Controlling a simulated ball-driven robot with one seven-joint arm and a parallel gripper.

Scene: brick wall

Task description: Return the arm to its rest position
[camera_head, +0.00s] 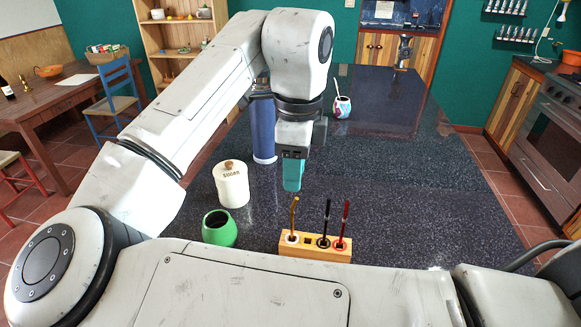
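My arm rises from the lower left, bends at the top centre and points down over the dark speckled counter (400,190). My gripper (292,190) is the teal end piece, pointing down above the counter. It hangs right of the white sugar jar (233,187) and above the wooden holder (300,250).
A green cup (219,229) stands in front of the sugar jar. A blue cylinder (263,130) stands behind my gripper. The holder carries several thin sticks. A patterned cup (342,106) with a straw stands farther back. The counter's right side is clear.

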